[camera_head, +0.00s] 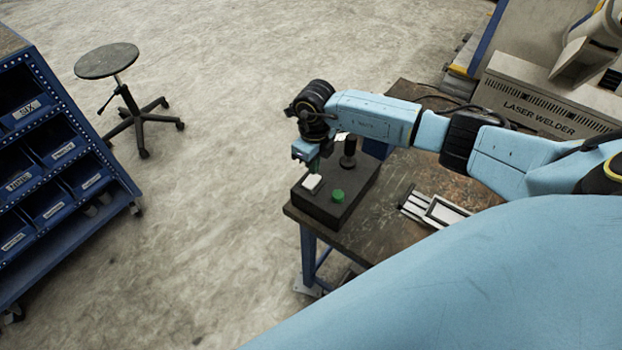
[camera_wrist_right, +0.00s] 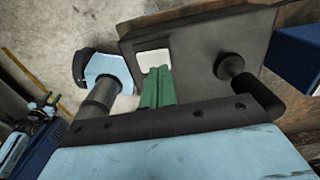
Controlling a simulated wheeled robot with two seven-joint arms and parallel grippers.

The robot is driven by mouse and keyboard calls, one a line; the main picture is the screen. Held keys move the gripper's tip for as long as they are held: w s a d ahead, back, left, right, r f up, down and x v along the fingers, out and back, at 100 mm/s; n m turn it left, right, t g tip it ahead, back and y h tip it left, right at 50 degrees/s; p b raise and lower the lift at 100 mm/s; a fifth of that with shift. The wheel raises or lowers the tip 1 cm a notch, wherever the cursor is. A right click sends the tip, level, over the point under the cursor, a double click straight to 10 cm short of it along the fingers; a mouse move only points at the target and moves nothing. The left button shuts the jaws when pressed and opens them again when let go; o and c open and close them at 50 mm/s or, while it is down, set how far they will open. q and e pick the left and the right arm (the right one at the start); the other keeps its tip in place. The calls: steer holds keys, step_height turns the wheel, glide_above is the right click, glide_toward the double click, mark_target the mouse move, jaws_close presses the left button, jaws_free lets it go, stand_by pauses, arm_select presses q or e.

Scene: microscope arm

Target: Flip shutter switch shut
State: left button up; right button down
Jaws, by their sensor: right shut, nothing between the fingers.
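A dark control box (camera_head: 325,211) sits on the worn table near its left corner. It carries a white rocker switch (camera_head: 312,183), a green round button (camera_head: 337,196) and a black knobbed lever (camera_head: 348,152). My right gripper (camera_head: 315,166) is above the white switch with its fingers pointing down. In the right wrist view the green fingers (camera_wrist_right: 158,80) are together and empty, with their tips at the white switch (camera_wrist_right: 153,58) and covering part of it. I cannot tell whether they touch it. The black lever (camera_wrist_right: 230,68) stands beside them. My left gripper is not in view.
A metal frame-like part (camera_head: 438,211) lies on the table (camera_head: 385,210) to the right of the box. A laser welder (camera_head: 545,112) stands behind. A stool (camera_head: 107,62) and a blue bin rack (camera_head: 50,170) stand at the left, with open floor between.

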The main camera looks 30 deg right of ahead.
mark_target(314, 177)
steer(key=shift+f+b, duration=1.15)
steer(key=shift+f, duration=0.2)
stand_by(0.7)
steer(key=shift+r+p, duration=0.75)
steer(key=shift+r, duration=0.1)
steer(key=shift+r+p, duration=2)
steer(key=shift+r, duration=0.7)
steer(key=shift+f, duration=0.1)
